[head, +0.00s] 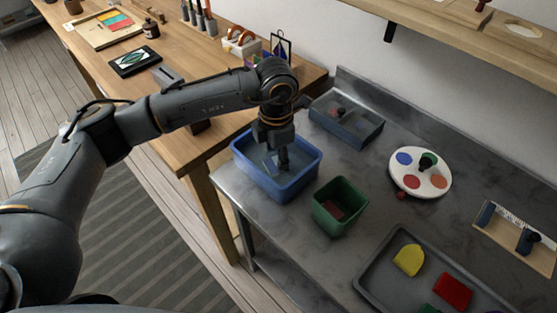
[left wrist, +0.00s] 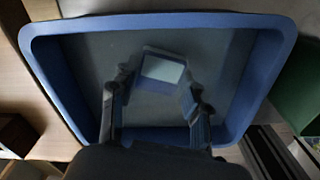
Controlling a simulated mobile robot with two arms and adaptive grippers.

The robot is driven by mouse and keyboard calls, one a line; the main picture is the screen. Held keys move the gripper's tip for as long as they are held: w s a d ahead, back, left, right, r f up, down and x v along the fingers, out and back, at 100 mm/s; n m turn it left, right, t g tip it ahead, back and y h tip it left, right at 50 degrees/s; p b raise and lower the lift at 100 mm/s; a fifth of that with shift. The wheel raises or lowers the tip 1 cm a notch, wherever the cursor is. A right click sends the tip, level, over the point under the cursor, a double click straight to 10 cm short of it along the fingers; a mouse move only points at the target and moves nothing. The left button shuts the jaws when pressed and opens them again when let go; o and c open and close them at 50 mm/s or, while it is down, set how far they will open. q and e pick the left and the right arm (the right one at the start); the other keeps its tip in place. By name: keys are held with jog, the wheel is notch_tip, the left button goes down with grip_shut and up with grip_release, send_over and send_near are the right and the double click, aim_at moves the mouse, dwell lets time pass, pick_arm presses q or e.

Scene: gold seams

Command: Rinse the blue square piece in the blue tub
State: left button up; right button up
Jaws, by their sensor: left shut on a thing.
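The blue tub (head: 304,180) stands at the left end of the grey metal counter, and its rim fills much of the left wrist view (left wrist: 160,20). My left gripper (head: 283,160) reaches down inside the tub. The piece is below the rim, over the grey tub interior. The fingers partly hide it in the head view, and I cannot tell how deep it sits in any water. My right gripper is out of view.
A green bin (head: 340,222) stands close to the tub's right. Behind are a grey divided tray (head: 372,133) and a white round palette (head: 438,190). A dark tray (head: 375,276) with yellow and red pieces is in front. The wooden table (head: 190,150) adjoins on the left.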

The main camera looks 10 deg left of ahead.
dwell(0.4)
pick_arm(q)
jog(key=shift+w+r+p, duration=0.1)
jog(key=shift+r+p, duration=1.75)
jog(key=shift+r, duration=1.6)
jog(key=shift+r+p, duration=1.1)
jog(key=shift+r, duration=1.25)
